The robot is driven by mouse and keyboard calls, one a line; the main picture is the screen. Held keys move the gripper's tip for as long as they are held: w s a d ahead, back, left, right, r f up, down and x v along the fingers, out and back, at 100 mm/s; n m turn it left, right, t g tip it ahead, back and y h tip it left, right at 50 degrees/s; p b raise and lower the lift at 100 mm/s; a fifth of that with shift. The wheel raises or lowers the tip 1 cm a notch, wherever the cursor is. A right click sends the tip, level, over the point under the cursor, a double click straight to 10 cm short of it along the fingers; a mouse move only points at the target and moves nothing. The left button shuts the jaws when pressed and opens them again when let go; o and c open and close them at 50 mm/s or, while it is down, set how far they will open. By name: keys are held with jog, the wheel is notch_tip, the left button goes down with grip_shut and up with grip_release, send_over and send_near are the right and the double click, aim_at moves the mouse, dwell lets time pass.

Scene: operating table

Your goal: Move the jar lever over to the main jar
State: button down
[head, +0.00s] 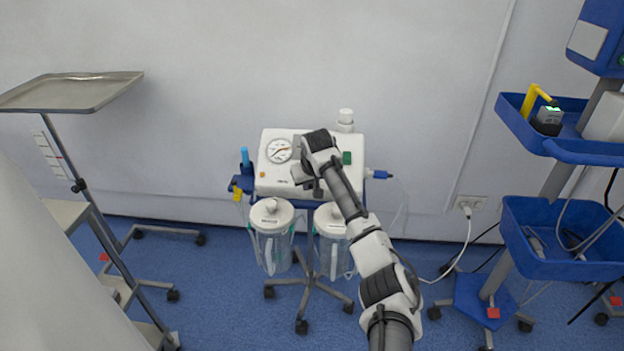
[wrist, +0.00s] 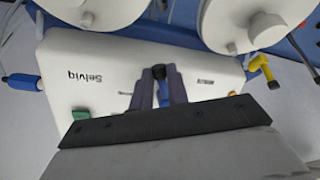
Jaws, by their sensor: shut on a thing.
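The suction unit is a white box (head: 268,181) with a round gauge, on a wheeled stand. Two clear jars with white lids hang below its front, a left jar (head: 272,222) and a right jar (head: 329,222) partly behind my arm. In the wrist view the panel appears upside down, with one lid (wrist: 262,30) at top right and another (wrist: 95,8) at top left. My gripper (wrist: 163,76) is at the middle of the front panel, its two dark fingers shut on the small dark and blue jar lever (wrist: 162,88). In the head view my arm hides the lever.
A metal tray stand (head: 75,92) stands at left. A blue-shelved cart (head: 560,235) stands at right, with a cable to a wall socket (head: 470,202). A yellow fitting (wrist: 263,70) and a blue connector (wrist: 22,82) stick out at the unit's sides.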

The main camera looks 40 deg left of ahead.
jog(key=a+m+p, duration=0.1)
jog(key=m+p, duration=0.1)
jog(key=m, duration=0.1)
jog(key=s+a+m+y+p, duration=0.1)
jog(key=m, duration=0.2)
jog(key=s+a+m+t+y+p, duration=0.1)
jog(key=m+p, duration=0.1)
jog(key=m, duration=0.2)
jog(key=shift+s+a+p, duration=0.15)
jog(key=shift+p, duration=0.15)
jog(key=shift+a+m, duration=0.3)
jog(key=shift+m, duration=0.5)
jog(key=shift+r, duration=0.1)
jog(key=c, duration=1.4)
grip_release()
jog(key=shift+o, duration=0.2)
jog(key=b+v, duration=0.1)
jog(key=v, duration=1.2)
jog(key=shift+s+d+r, duration=0.15)
jog(key=shift+s+d, duration=0.15)
jog(key=shift+s, duration=0.05)
